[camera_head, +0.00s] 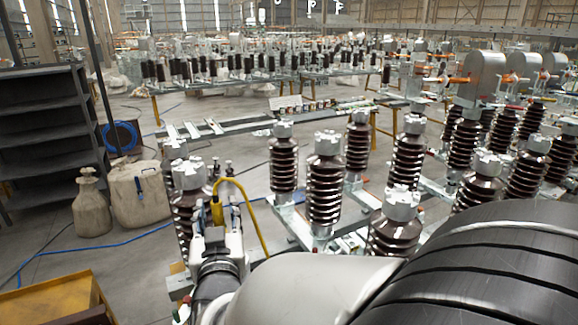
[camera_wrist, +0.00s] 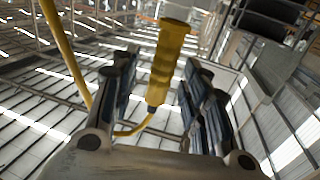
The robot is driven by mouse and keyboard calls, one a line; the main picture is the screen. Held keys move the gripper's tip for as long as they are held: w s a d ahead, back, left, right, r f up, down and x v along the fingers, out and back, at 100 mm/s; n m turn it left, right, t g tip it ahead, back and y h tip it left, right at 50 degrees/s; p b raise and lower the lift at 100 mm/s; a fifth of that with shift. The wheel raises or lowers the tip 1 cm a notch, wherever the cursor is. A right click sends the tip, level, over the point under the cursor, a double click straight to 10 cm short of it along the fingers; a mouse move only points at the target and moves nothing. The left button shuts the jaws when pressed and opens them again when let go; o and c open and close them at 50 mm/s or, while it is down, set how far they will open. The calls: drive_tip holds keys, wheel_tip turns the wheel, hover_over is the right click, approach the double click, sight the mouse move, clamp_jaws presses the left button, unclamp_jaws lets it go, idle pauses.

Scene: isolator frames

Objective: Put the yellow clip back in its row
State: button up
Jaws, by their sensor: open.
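The yellow clip (camera_head: 217,211) stands upright at my gripper (camera_head: 214,232) in the head view, with a curved yellow cable (camera_head: 247,202) arching off to its right. In the wrist view the yellow clip (camera_wrist: 168,55) lies between the two spread fingers of my gripper (camera_wrist: 160,85). Gaps show between the clip and both fingers, and its top reaches past the fingertips. The yellow cable (camera_wrist: 66,52) runs past the left finger and loops below the clip. I cannot make out the clip's row.
Brown ribbed insulators with grey caps (camera_head: 325,185) stand close to the right of my gripper, and one (camera_head: 188,200) stands just behind it. Grey shelves (camera_head: 45,125), cloth sacks (camera_head: 138,195) and a yellow cart (camera_head: 60,300) are at left. Open floor lies between.

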drive_tip(key=shift+w+a, duration=0.1)
drive_tip(key=shift+w, duration=0.35)
drive_tip(key=shift+s, duration=0.1)
clamp_jaws()
